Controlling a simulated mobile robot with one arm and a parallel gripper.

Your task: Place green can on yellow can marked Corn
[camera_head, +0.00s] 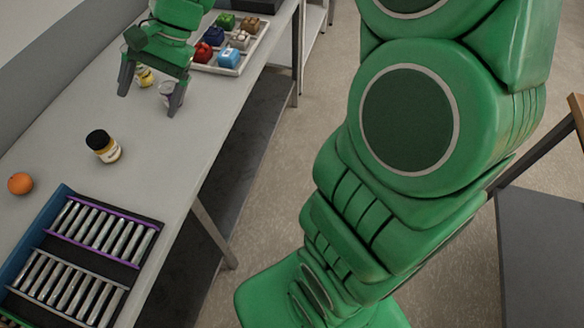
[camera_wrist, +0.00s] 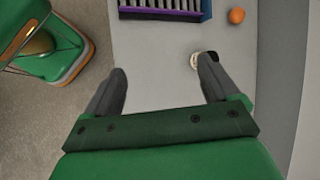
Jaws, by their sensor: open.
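My gripper (camera_head: 147,104) is open above the grey table in the head view, with its fingers spread and nothing held between them. It also shows open in the wrist view (camera_wrist: 164,66). A small yellowish can (camera_head: 144,77) stands behind the fingers, partly hidden by the gripper. A pale can with a purplish label (camera_head: 165,90) is partly hidden behind the right finger. I cannot read either label. No clearly green can shows in either view.
A black-lidded jar (camera_head: 107,150) and an orange (camera_head: 20,183) stand nearer on the table. A blue-sided rack of metal tubes (camera_head: 65,190) lies at the front. A white tray (camera_head: 241,66) of coloured items is at the back. The table between jar and gripper is clear.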

